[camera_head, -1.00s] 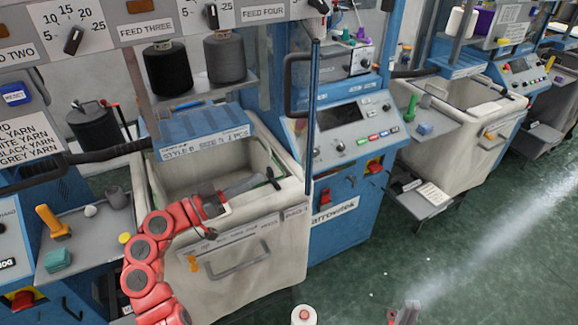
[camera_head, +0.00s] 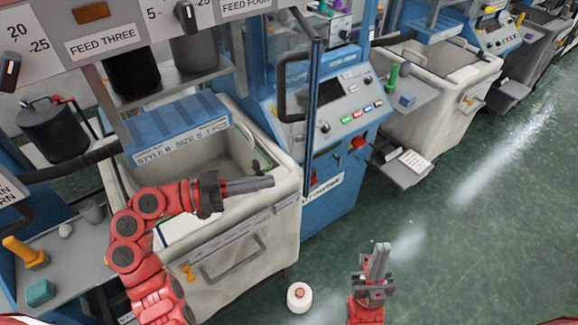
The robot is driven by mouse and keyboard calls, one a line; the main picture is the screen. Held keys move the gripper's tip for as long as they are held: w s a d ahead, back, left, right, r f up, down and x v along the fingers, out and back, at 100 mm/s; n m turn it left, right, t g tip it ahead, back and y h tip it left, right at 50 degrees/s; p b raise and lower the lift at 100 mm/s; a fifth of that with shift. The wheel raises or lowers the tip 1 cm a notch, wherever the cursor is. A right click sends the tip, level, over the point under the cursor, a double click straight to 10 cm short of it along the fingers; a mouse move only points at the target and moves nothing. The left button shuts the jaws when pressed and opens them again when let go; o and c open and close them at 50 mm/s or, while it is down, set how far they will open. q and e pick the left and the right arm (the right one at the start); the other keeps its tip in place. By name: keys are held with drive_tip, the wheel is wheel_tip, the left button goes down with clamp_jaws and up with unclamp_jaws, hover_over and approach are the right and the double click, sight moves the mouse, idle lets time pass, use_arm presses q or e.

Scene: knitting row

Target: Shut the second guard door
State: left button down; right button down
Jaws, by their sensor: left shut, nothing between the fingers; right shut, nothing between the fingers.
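A guard door (camera_head: 313,100) stands open and shows nearly edge-on as a thin, dark blue upright frame. Its black bar handle (camera_head: 284,88) is on its left side. I cannot tell from its look whether it is the second door. My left gripper (camera_head: 272,182) is shut and empty, fingers pointing right, over the right part of the cream bin. It is left of and apart from the door's lower end. My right gripper (camera_head: 379,246) is shut and empty, fingers pointing up, over the green floor, right of and below the door.
The cream bin (camera_head: 232,258) and blue control cabinet (camera_head: 335,215) stand near the door. A white spool with a red top (camera_head: 299,297) is on the floor. A grey side shelf (camera_head: 405,172) juts out at right. The floor (camera_head: 470,250) at right is clear.

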sight(305, 174)
use_arm(q)
drive_tip(key=x, duration=0.1)
drive_tip(key=p+x, duration=0.1)
drive_tip(key=x, duration=0.1)
drive_tip(key=p+x, duration=0.1)
drive_tip(key=x, duration=0.1)
drive_tip(key=shift+s+r, duration=0.15)
drive_tip(key=shift+r, duration=0.2)
drive_tip(key=shift+d+p, duration=0.35)
drive_tip(key=shift+p, duration=0.05)
drive_tip(key=shift+w+d+f, duration=0.25)
drive_tip(key=shift+w+d, duration=0.05)
